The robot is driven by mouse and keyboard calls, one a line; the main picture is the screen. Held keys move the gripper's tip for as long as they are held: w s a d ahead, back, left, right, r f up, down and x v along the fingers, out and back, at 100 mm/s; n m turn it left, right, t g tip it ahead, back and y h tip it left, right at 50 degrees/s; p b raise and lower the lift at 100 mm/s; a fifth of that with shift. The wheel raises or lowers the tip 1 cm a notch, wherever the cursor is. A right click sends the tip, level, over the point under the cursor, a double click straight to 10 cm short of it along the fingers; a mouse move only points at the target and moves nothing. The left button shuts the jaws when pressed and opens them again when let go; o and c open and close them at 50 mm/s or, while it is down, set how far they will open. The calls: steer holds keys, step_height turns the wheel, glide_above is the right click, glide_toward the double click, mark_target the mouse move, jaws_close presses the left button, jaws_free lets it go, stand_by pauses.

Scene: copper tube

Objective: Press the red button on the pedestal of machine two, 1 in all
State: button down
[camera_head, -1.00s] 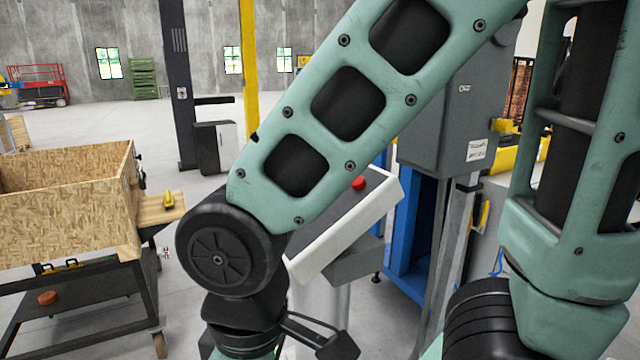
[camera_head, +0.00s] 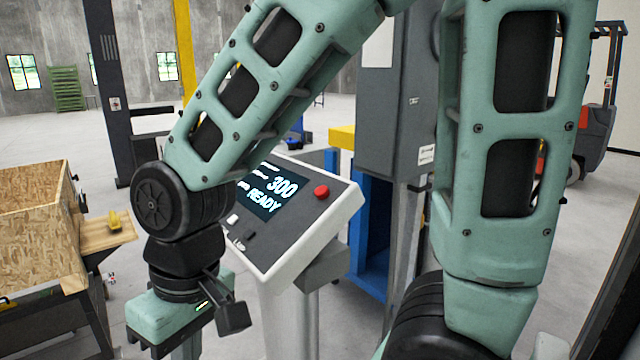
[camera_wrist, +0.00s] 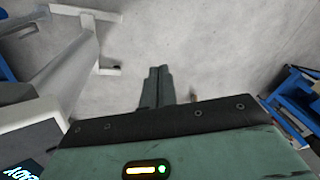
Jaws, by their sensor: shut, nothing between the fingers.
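The red button (camera_head: 321,192) is at the upper right of the sloped control panel (camera_head: 290,262) on a pale pedestal (camera_head: 291,325). The panel's screen (camera_head: 268,196) reads 300 and READY. My gripper (camera_wrist: 157,75) points down at the floor in the wrist view, its two fingers together and empty. In the head view its body is left of the panel, apart from the button, and its fingertips are out of frame. The panel's edge and screen (camera_wrist: 20,171) show at the lower left of the wrist view; the button is hidden there.
A wooden crate (camera_head: 35,240) on a dark cart stands at the left. A grey machine cabinet (camera_head: 395,110) with a blue frame (camera_head: 371,240) stands behind the panel. A forklift (camera_head: 598,105) is at the far right. Open floor lies behind.

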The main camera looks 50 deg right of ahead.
steer(key=w+d+r+m+t+p, duration=0.2)
steer(key=w+d+r+m, duration=0.2)
steer(key=w+d+m, duration=0.3)
steer(key=w+d+r+m+t+p, duration=0.1)
steer(key=w+d+r+m+p, duration=0.2)
steer(key=w+d+r+m, duration=0.5)
steer(key=d+r+m+t+h+p, duration=0.2)
steer(key=d+m, duration=0.5)
steer(key=d, duration=1.7)
steer(key=shift+d+r+t+h+p, duration=0.4)
steer(key=shift+r+t+p, duration=0.1)
steer(key=shift+p, duration=0.2)
steer(key=b, duration=0.6)
glide_above(322, 193)
steer(key=a, duration=0.2)
steer(key=f, duration=0.6)
steer(key=shift+w+d+f, duration=0.15)
steer(key=shift+w+f, duration=0.2)
steer(key=shift+w, duration=0.05)
steer(key=shift+s+d+f+b, duration=0.1)
steer(key=shift+d+f+b, duration=0.4)
steer(key=shift+b, duration=0.3)
